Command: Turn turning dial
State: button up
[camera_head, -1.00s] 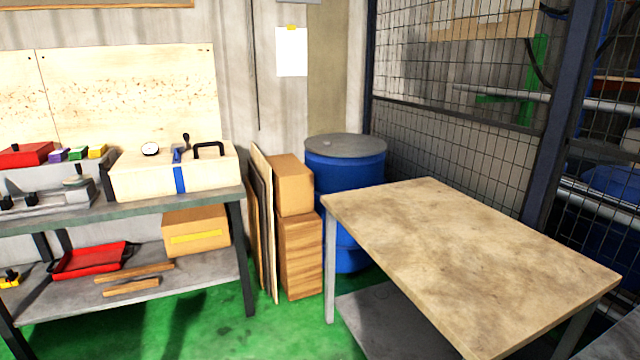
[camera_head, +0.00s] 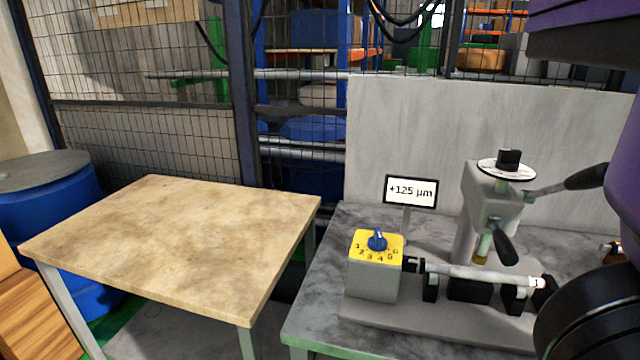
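A blue dial knob (camera_head: 377,241) sits on the yellow numbered top of a grey box (camera_head: 373,278) at the left end of the grinder. Its pointer stands roughly toward the back, between the ends of the number scale; the exact setting is too small to tell. A second dial, a white graduated disc (camera_head: 490,168) with a black knob (camera_head: 508,159), tops the grinder's upright head. A small display (camera_head: 411,191) behind the box reads "+125 µm". My purple and black arm fills the right edge; its fingertips are not in view.
A horizontal shaft (camera_head: 475,273) runs right from the box on black supports. Black-handled levers (camera_head: 503,246) stick out from the head. A grey panel (camera_head: 420,120) stands behind. A bare wooden-topped table (camera_head: 180,240) stands at left, with a gap between it and the grinder bench.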

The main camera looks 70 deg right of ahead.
aim_at(376, 243)
jog(key=z, duration=1.8)
jog(key=k+j+u, duration=0.1)
jog(key=k, duration=0.45)
jog(key=k+j, duration=0.25)
jog(key=k, duration=0.3)
jog(key=l+u, duration=0.05)
